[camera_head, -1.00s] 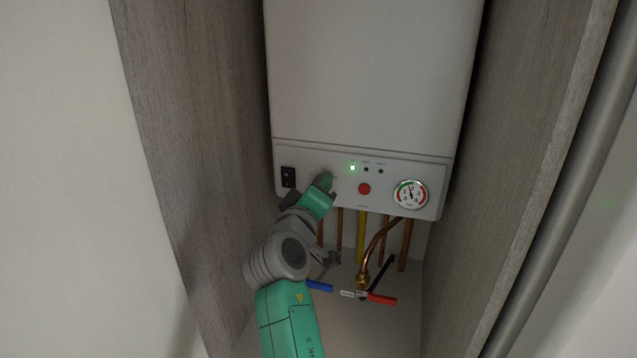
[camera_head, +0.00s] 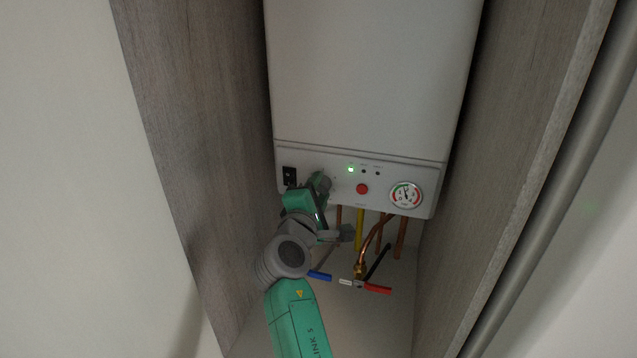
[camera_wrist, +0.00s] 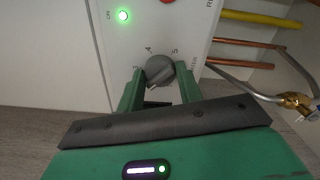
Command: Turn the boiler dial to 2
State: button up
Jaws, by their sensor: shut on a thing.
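The boiler dial (camera_wrist: 160,70) is a round dark grey knob on the white boiler panel, with the numbers 3, 4 and 5 showing around it in the wrist view. My gripper (camera_wrist: 159,84) is shut on the dial, one green finger on each side. A pale mark shows low on the knob, but I cannot tell for sure which number it points to. The number 2 is not visible. In the head view my gripper (camera_head: 322,184) is at the left part of the panel and largely hides the dial.
The boiler (camera_head: 365,80) sits between two wood-grain side walls. The panel has a black switch (camera_head: 289,176), a lit green light (camera_head: 351,169), a red button (camera_head: 362,189) and a pressure gauge (camera_head: 405,195). Copper pipes (camera_head: 402,238), a blue lever (camera_head: 319,276) and a red lever (camera_head: 378,289) are below.

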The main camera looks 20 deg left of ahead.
jog(key=shift+n+p, duration=0.6)
jog(key=shift+n, duration=0.5)
jog(key=o, duration=1)
jog(key=shift+s, duration=0.1)
jog(key=s, duration=0.2)
jog(key=s+b, duration=0.1)
jog(key=s, duration=0.4)
jog(key=shift+s+d, duration=0.3)
